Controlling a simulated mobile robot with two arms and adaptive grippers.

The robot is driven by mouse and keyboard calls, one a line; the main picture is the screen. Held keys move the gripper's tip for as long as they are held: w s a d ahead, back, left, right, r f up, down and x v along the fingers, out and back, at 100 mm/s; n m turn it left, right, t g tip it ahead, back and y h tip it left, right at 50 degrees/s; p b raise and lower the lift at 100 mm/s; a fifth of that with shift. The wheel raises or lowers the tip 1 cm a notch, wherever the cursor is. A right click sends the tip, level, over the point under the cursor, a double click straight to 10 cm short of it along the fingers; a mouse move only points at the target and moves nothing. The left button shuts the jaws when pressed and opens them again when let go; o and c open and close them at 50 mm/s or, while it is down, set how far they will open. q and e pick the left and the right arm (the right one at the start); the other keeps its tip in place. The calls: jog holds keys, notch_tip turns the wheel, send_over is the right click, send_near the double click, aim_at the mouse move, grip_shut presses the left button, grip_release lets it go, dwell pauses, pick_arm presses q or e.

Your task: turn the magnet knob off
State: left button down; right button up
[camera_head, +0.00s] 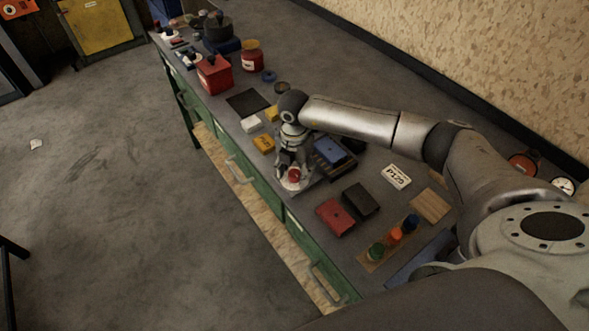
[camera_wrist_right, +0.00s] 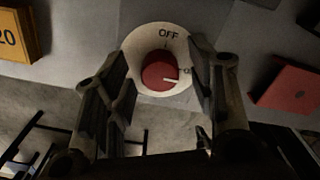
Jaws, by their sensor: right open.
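The magnet knob (camera_wrist_right: 158,72) is a red round knob with a white pointer line, set in a white dial plate (camera_wrist_right: 135,48). The pointer aims right, toward a second mark partly covered by a finger; "OFF" is printed at the top of the plate. My right gripper (camera_wrist_right: 160,85) is open, with one finger on each side of the knob. In the head view the right gripper (camera_head: 291,168) reaches down over it. I cannot tell whether the fingers touch it. My left gripper is not in view.
A blue block (camera_head: 330,150) lies close behind the gripper. A red box (camera_head: 335,217) and a black box (camera_head: 361,199) lie to the right. Green drawers (camera_head: 262,200) form the bench front.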

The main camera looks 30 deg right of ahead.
jog(key=shift+c, duration=0.4)
jog(key=c, duration=0.9)
jog(key=shift+c, duration=0.2)
